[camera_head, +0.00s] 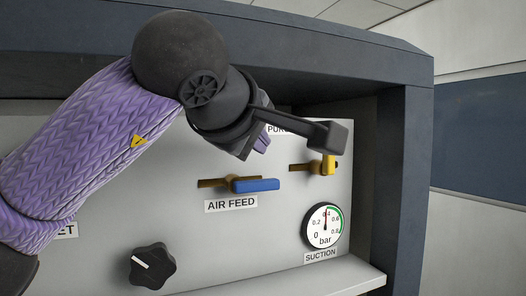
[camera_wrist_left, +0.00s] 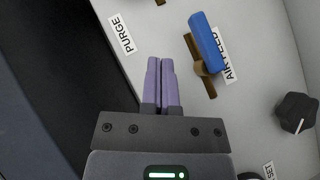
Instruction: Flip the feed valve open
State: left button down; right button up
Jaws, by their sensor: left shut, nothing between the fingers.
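The feed valve is a brass fitting (camera_head: 210,183) with a blue lever (camera_head: 256,185), above the "AIR FEED" label on the grey panel. The lever lies roughly level, along the line of the brass. In the left wrist view the blue lever (camera_wrist_left: 207,42) and brass fitting (camera_wrist_left: 199,66) are right of my fingers, and the lever covers part of the label. My left gripper (camera_head: 262,144) is above the lever in the head view, apart from it. Its purple fingers (camera_wrist_left: 160,62) are shut together and empty. My right gripper is in neither view.
A second valve with a yellow handle (camera_head: 328,165) is to the right, partly behind my wrist. Below are a suction gauge (camera_head: 325,225) and a black knob (camera_head: 152,266). A dark frame (camera_head: 390,180) juts out around the panel, with a ledge (camera_head: 350,277) below.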

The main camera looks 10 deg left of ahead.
pick_arm(q)
jog(key=b+v, duration=0.1)
jog(key=v, duration=0.6)
jog(key=shift+s+b, duration=0.35)
jog(key=shift+s, duration=0.05)
